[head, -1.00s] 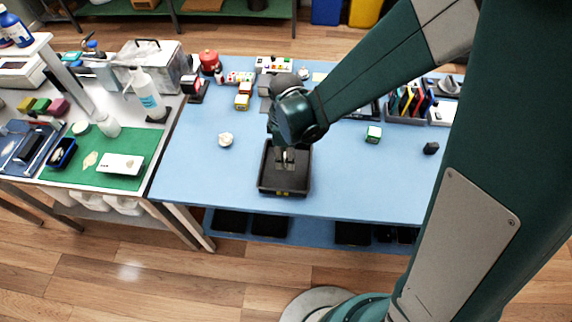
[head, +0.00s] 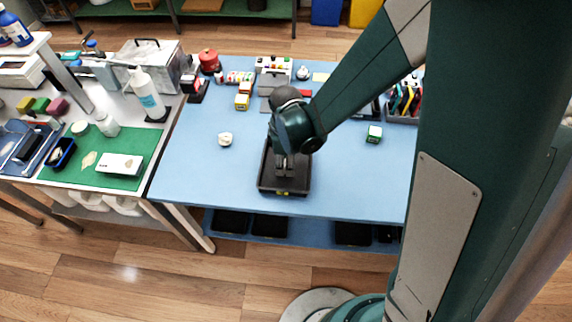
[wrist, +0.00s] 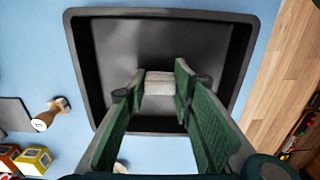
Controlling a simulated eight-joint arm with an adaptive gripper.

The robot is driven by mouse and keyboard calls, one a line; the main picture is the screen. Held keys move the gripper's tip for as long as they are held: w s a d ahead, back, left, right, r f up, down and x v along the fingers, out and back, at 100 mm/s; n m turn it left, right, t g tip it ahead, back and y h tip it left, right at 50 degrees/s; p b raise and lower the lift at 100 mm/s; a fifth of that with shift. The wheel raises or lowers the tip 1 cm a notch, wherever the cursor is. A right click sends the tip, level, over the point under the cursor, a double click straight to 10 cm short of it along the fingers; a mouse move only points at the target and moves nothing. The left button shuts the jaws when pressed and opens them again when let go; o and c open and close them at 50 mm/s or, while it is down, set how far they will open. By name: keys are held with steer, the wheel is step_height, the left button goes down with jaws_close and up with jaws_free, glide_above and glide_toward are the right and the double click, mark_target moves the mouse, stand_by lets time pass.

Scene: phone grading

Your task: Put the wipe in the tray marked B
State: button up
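A black tray (head: 264,178) stands near the front edge of the blue table, with a small yellow label on its front wall; its letter is too small to read. It also fills much of the wrist view (wrist: 88,70). My gripper (head: 285,172) points down into the tray. In the wrist view my gripper (wrist: 160,84) has its two green fingers close on either side of a pale grey-white block, which I take to be the wipe (wrist: 159,83). It sits between the fingertips, over the tray floor. Whether it touches the floor I cannot tell.
A small white item (head: 225,139) lies left of the tray.

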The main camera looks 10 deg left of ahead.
steer(key=shift+f, duration=0.2)
steer(key=shift+o, duration=1)
steer(key=o, duration=0.5)
steer(key=shift+c, duration=0.2)
steer(key=shift+r, duration=0.1)
step_height(320, 180, up, 12)
steer(key=p, duration=0.2)
steer(key=shift+r, duration=0.1)
stand_by(0.5)
